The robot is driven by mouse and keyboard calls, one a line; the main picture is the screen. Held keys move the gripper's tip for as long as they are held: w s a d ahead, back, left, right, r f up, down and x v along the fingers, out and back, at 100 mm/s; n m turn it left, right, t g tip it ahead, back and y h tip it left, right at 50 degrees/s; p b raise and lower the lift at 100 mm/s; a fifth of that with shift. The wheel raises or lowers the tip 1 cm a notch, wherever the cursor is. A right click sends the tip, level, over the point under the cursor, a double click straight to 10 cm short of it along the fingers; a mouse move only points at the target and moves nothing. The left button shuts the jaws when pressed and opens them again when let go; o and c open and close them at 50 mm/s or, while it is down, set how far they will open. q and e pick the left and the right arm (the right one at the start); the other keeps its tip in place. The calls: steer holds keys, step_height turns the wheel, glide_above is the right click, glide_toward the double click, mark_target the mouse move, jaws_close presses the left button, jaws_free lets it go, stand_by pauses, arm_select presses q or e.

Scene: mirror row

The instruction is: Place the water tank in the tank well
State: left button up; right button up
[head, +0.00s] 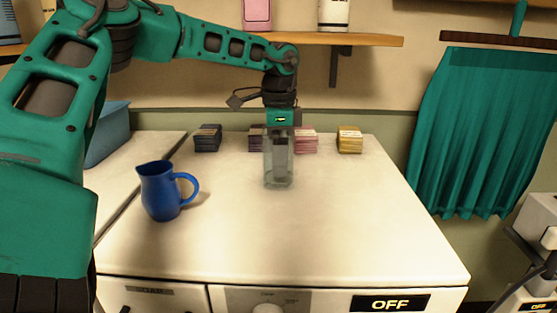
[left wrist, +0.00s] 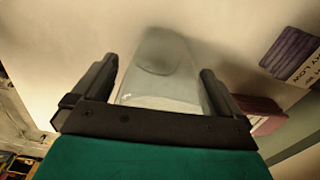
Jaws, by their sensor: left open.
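The clear, see-through water tank (head: 278,178) stands upright on the white worktop (head: 350,220) in the head view. My left gripper (head: 279,148) reaches down over it from above, with grey fingers showing around or behind the clear walls. In the left wrist view, the tank (left wrist: 160,75) lies between the two dark fingers of my left gripper (left wrist: 152,88), which are apart. I cannot tell whether either finger touches it. I cannot make out the tank well in either view. My right gripper is not in view.
A blue jug (head: 160,190) stands left of the tank. Several small stacks, including pink (head: 306,142) and yellow (head: 350,140) ones, line the back. A wall shelf (head: 370,40) hangs above. A white appliance (head: 540,222) is at the right edge. The worktop's right half is clear.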

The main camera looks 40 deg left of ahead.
arm_select(q)
steer(key=c, duration=1.1)
steer(key=shift+r, duration=0.25)
